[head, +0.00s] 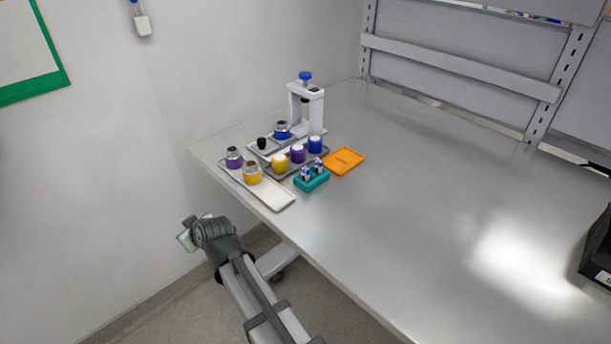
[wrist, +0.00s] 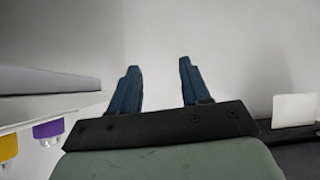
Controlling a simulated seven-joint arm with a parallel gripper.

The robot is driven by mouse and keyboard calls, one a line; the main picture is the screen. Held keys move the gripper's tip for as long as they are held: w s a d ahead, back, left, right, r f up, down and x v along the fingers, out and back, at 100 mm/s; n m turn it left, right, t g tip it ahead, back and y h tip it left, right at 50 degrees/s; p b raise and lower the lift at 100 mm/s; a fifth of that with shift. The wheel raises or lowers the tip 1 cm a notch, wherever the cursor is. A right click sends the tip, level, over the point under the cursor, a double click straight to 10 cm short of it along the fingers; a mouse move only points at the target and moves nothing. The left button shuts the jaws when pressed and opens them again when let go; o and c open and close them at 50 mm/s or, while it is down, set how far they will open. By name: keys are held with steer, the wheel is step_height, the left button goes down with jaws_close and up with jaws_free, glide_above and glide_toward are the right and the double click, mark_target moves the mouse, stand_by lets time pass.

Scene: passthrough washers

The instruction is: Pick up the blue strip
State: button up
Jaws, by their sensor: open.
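I cannot pick out a blue strip for certain in either view. In the head view, a teal block (head: 312,181) on the table holds small white, dark and blue pieces (head: 312,170), too small to make out. My gripper (wrist: 156,64) shows in the wrist view with its two blue fingers wide apart and nothing between them. In the head view the end of my arm (head: 207,233) is off the table's near left edge, apart from all the objects; the fingers cannot be made out there.
A white tray (head: 272,199) carries purple and yellow jars. A grey tray (head: 314,160) behind it carries yellow, purple and blue jars. A white press-like stand (head: 318,105) with a blue knob rises behind. An orange tray (head: 345,160) lies right.

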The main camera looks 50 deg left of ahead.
steer(key=s+a+r+g+y, duration=0.1)
steer(key=s+a+r, duration=0.1)
steer(key=s+r, duration=0.35)
steer(key=s+a+r+y, duration=0.2)
steer(key=r, duration=0.7)
step_height(320, 180, up, 10)
steer(key=m+t+h, duration=0.2)
steer(key=h, duration=0.8)
glide_above(306, 168)
steer(key=d, duration=0.4)
steer(key=x, duration=1.3)
steer(key=shift+s+a+f, duration=0.1)
steer(key=shift+s+f, duration=0.1)
steer(key=shift+f, duration=0.15)
steer(key=shift+c, duration=0.2)
